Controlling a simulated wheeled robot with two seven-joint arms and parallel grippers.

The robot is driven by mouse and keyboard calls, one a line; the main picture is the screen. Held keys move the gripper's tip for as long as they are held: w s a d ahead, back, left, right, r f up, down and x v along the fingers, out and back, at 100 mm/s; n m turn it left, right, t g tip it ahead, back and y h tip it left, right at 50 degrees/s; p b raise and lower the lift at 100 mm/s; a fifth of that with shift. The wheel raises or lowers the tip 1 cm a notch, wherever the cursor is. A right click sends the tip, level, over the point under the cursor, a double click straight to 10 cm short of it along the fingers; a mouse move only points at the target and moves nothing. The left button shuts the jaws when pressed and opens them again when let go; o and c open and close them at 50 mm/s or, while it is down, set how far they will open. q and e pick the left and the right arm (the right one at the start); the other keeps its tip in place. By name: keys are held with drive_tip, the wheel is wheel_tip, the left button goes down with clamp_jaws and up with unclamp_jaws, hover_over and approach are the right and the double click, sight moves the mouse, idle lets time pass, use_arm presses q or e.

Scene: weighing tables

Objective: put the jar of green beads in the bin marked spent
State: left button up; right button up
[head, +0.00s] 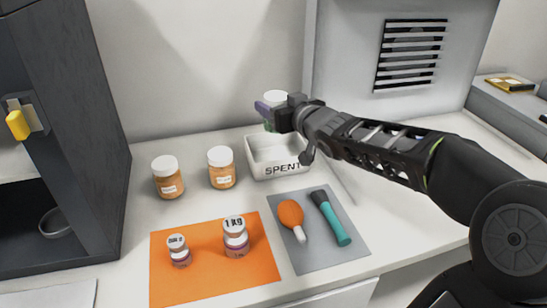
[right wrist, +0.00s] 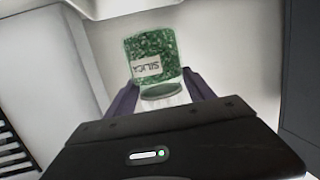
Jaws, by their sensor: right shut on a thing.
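The jar of green beads (right wrist: 152,56) is held in my right gripper (right wrist: 162,95), with its SILICA label showing in the right wrist view. In the head view its white lid (head: 275,97) shows above the gripper (head: 268,108), and the gripper hides most of its body. The right gripper is shut on the jar, above the back of the white bin marked SPENT (head: 262,158). The jar appears apart from the bin. The visible inside of the bin looks empty. My left gripper is not in view.
Two jars of orange beads, one on the left (head: 168,178) and one nearer the bin (head: 221,169), stand left of the bin. Two weights (head: 236,240) (head: 179,250) stand on an orange mat (head: 210,285). A grey mat (head: 345,255) holds an orange-headed tool (head: 291,215) and a teal-handled tool (head: 333,220).

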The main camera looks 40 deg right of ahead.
wheel_tip(320, 180, down, 4)
drive_tip(key=shift+f+b, duration=0.1)
drive_tip(key=shift+b, duration=0.8)
drive_tip(key=shift+f, duration=0.35)
drive_tip(key=shift+f, duration=0.1)
drive_tip(key=shift+f+b, duration=0.6)
drive_tip(key=shift+f, duration=1.8)
drive_tip(key=shift+f, duration=0.15)
drive_tip(key=o, duration=1.6)
drive_tip(key=shift+o, duration=0.2)
